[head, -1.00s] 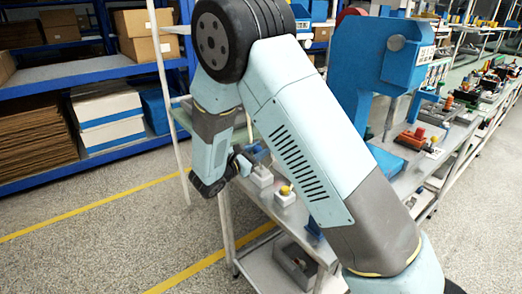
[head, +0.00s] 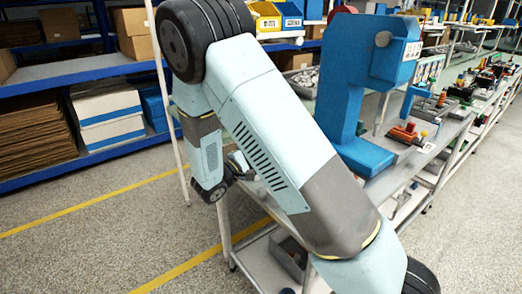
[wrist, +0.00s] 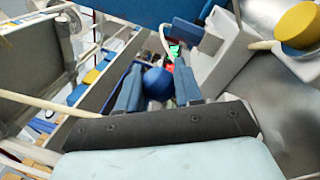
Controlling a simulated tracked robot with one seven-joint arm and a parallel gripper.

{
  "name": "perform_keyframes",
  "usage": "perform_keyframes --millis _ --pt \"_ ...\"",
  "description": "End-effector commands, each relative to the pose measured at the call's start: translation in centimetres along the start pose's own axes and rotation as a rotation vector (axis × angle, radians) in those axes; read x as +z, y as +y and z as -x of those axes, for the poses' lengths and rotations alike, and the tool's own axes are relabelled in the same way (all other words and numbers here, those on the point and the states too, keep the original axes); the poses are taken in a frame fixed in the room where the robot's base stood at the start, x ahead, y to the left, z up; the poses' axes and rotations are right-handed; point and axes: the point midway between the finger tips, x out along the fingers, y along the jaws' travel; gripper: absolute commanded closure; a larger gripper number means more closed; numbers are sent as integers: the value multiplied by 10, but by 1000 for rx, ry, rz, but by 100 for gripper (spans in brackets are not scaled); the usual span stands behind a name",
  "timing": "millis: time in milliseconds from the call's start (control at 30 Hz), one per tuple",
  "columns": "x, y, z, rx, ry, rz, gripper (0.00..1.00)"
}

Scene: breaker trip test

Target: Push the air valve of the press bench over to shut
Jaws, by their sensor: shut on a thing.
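In the wrist view, my gripper (wrist: 157,76) has its two blue fingers on either side of a round blue knob (wrist: 157,86). It is shut on this knob, which seems to be the end of the air valve's handle. The valve's body and the angle of its handle cannot be made out. In the head view, the blue press (head: 340,110) stands on the press bench (head: 252,203). My arm hides most of the bench's near left end, and the gripper is mostly hidden there too.
Grey bins (head: 288,258) sit on the bench's lower shelf. Blue shelving (head: 60,75) stands at the left. The floor with yellow lines is clear there.

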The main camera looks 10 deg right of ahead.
Motion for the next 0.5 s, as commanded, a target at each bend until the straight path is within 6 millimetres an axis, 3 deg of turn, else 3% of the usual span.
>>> perform_keyframes --millis 500 --pt "-4 -2 10 3 16 -53 100"
